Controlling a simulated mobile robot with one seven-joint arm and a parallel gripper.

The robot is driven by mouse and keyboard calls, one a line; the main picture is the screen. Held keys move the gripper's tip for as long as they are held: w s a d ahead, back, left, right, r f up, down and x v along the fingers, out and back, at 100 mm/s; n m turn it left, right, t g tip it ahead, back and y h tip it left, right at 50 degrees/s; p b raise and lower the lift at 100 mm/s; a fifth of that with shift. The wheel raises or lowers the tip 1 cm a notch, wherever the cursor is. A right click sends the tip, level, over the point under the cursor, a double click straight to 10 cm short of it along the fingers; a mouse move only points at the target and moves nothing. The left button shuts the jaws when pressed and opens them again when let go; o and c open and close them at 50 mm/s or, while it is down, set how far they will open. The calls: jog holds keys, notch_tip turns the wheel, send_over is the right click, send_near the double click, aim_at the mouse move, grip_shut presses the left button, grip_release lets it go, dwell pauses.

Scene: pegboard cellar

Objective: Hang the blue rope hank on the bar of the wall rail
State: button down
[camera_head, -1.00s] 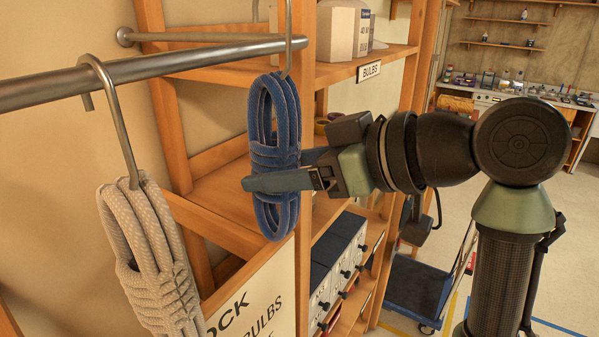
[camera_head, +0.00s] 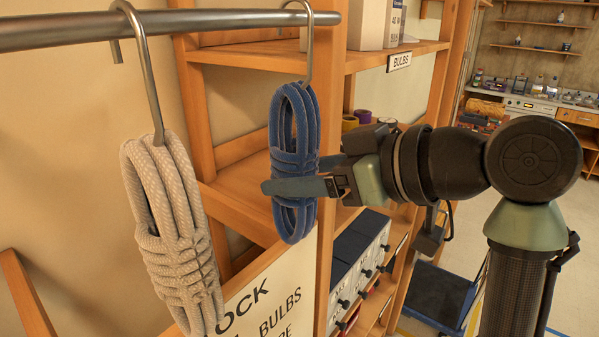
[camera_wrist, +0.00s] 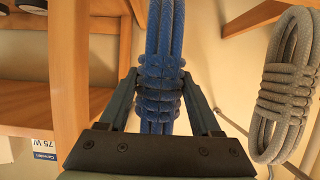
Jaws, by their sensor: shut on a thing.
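My gripper (camera_head: 290,178) is shut on the blue rope hank (camera_head: 292,110), with a finger on either side of its wrapped middle; the wrist view also shows the grip (camera_wrist: 160,80) on the hank (camera_wrist: 160,105). The hank hangs upright below its metal hook (camera_head: 309,55). The hook's arch is level with the bar (camera_head: 225,20) of the wall rail, near the bar's free right end. The shaft passes in front of the bar and the tip is above or behind it. I cannot tell whether the hook rests on the bar.
A beige rope hank (camera_head: 172,220) hangs by its hook from the bar to the left, apart from the blue one. A wooden shelf unit (camera_head: 335,100) stands close behind, with a lettered sign board (camera_head: 262,295) below. A blue cart (camera_head: 440,295) stands on the floor at right.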

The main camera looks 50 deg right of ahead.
grip_release()
jog(key=p+v, duration=0.4)
jog(key=v, duration=0.9)
jog(key=shift+p, duration=0.4)
